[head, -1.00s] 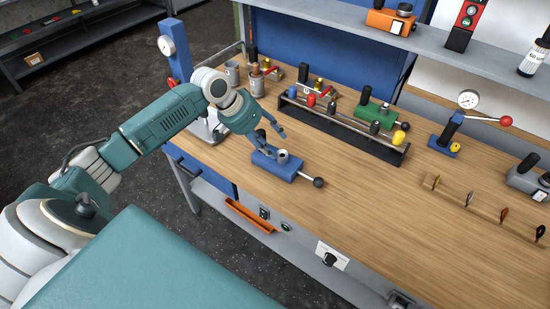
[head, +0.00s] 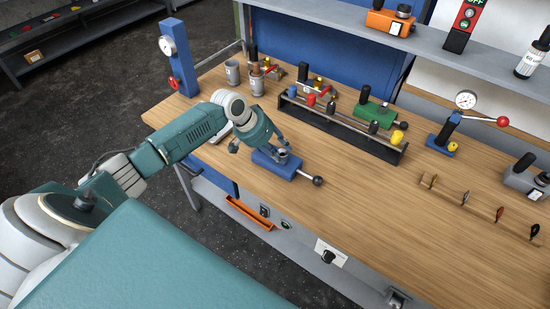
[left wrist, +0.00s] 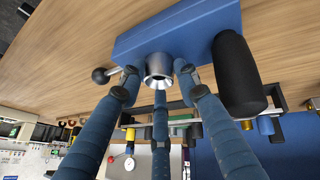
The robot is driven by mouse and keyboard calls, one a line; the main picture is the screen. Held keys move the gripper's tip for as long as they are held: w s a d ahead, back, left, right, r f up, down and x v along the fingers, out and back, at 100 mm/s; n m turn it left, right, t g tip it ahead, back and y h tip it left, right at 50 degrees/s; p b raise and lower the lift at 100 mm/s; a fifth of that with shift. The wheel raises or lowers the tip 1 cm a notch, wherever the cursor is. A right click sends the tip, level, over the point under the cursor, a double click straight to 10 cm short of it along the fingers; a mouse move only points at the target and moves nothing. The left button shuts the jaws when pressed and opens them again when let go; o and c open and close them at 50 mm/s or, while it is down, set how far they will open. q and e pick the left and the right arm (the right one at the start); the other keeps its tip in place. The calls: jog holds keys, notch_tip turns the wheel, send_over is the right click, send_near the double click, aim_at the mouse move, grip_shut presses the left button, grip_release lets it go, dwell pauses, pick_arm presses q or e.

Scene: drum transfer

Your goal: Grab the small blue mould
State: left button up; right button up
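The small blue mould (head: 284,170) lies on the wooden bench near its front edge. It is a blue block with a metal cup on it, a black grip and a rod with a dark ball. In the left wrist view the block (left wrist: 175,35) fills the upper middle, with the metal cup (left wrist: 158,70) facing the camera. My left gripper (head: 281,150) is over the mould, with its fingers spread around the cup. The wrist view shows gaps beside the cup; contact with the third finger behind it cannot be told. My right gripper is not in view.
A black rack (head: 335,130) with several coloured knobs stands behind the mould. Metal cups (head: 256,84) stand at the back left, near a blue gauge post (head: 181,65). A blue gauge press (head: 444,138) stands at the right. The bench front right of the mould is clear.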

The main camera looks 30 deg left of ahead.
pick_arm(q)
jog(key=shift+a, duration=0.1)
grip_shut()
jog(key=shift+w+r, duration=0.15)
jog(key=shift+w, duration=0.05)
jog(key=shift+r, duration=0.1)
